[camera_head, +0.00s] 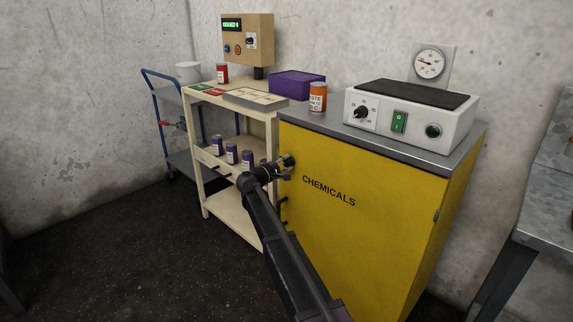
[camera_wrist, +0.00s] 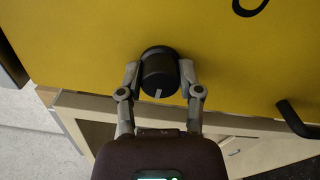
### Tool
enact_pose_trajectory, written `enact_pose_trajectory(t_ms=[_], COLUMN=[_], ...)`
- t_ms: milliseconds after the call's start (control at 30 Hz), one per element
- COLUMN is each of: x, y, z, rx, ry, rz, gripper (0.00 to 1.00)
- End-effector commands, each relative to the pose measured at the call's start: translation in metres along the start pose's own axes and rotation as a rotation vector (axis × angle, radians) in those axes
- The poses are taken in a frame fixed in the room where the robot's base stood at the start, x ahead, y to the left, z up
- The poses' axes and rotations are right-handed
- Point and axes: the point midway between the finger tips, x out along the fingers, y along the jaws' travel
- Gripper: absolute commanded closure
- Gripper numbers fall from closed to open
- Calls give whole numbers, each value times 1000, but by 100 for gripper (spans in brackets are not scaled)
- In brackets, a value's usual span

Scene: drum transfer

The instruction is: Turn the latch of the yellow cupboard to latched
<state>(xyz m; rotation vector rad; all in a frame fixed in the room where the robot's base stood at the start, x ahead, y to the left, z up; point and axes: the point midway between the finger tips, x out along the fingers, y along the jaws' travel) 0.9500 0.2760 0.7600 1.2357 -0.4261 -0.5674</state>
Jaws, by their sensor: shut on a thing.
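The yellow cupboard (camera_head: 350,235) stands at centre right, its door marked "CHEMICALS". Its latch (camera_wrist: 159,72) is a round black knob on the door, with a pale pointer line that points towards the bottom of the wrist view. My gripper (camera_wrist: 159,76) is shut on this knob, one finger on each side. In the head view my gripper (camera_head: 284,170) is at the upper left of the door, and the arm and gripper hide most of the latch there. I cannot read any latch markings.
A black door handle (camera_wrist: 295,118) is close to the gripper. A beige shelf cart (camera_head: 235,208) with several purple jars stands left of the cupboard. A hotplate (camera_head: 410,113) and an orange jar (camera_head: 318,97) stand on the cupboard top. A metal table (camera_head: 545,238) is at the right.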

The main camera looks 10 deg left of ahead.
Motion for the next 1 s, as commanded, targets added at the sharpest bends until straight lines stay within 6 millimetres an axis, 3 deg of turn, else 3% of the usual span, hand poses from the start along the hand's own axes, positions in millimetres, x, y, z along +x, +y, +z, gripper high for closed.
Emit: enact_pose_trajectory(t_ms=[533,567,633,667,1000], x=[2,2,2,2,0], y=[0,0,0,0,0], z=[0,0,0,0,0], rx=[35,35,34,34,33], ry=[-1,-1,-1,-1,0], rz=[1,1,1,1,0], gripper=[100,44,23,19,19])
